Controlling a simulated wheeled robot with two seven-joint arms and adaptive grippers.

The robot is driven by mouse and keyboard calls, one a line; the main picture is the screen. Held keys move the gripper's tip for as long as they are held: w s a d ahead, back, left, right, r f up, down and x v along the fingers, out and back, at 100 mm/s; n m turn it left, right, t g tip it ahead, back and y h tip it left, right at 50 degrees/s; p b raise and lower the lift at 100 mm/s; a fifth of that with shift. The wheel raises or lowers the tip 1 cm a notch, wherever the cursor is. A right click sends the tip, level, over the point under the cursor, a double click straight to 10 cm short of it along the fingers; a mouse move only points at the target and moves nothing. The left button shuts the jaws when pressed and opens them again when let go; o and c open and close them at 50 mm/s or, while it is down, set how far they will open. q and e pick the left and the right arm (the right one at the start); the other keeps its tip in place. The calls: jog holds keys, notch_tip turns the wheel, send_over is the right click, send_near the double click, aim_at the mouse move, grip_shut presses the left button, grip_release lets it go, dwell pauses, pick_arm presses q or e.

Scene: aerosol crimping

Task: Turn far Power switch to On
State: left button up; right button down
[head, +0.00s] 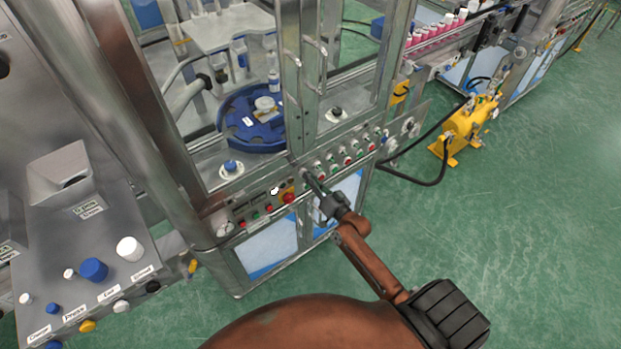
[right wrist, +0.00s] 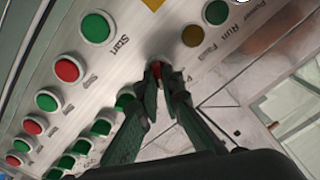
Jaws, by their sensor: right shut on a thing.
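My right gripper (head: 311,182) reaches the front control panel of the glass-walled machine. In the right wrist view its two dark fingers (right wrist: 162,82) are closed around a small red-topped switch (right wrist: 156,69). A label starting with "P" is partly hidden beside the fingers, so this looks like the far Power switch. The fingers cover most of the switch, and I cannot tell which way it is turned. My left gripper is not in view.
A green Start button (right wrist: 96,27), a red button (right wrist: 68,70) and Run (right wrist: 216,12) and Fault (right wrist: 193,36) lamps surround the fingers. A red emergency stop (head: 288,197) sits left of the gripper. A yellow pump (head: 466,128) stands on the open green floor.

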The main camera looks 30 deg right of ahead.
jog(key=shift+r, duration=0.1)
jog(key=c, duration=2.1)
grip_release()
jog(key=s+d, duration=0.1)
jog(key=s, duration=1.1)
jog(key=s+f+n+g+h, duration=0.1)
jog(key=s+f+g, duration=0.25)
jog(key=f, duration=0.75)
jog(key=s+d+f+g, duration=0.15)
jog(key=s+f, duration=0.35)
jog(key=f, duration=0.7)
jog(key=s+f+n+g+h, duration=0.1)
jog(key=s+f+g, duration=0.3)
jog(key=f, duration=0.7)
jog(key=s+a+f+n+g, duration=0.1)
jog(key=s+a+f+g, duration=0.1)
jog(key=s+f, duration=0.5)
jog(key=s+a+f+n+g, duration=0.2)
jog(key=s+f, duration=0.5)
jog(key=s, duration=0.9)
jog(key=s+a+f+n+g, duration=0.1)
jog(key=s+a+f+g, duration=0.1)
jog(key=s+f+g, duration=0.2)
jog(key=s+f, duration=0.3)
jog(key=s, duration=0.4)
jog(key=shift+s+a+f+n, duration=0.25)
jog(key=shift+s+a+n, duration=0.05)
jog(key=shift+a, duration=0.1)
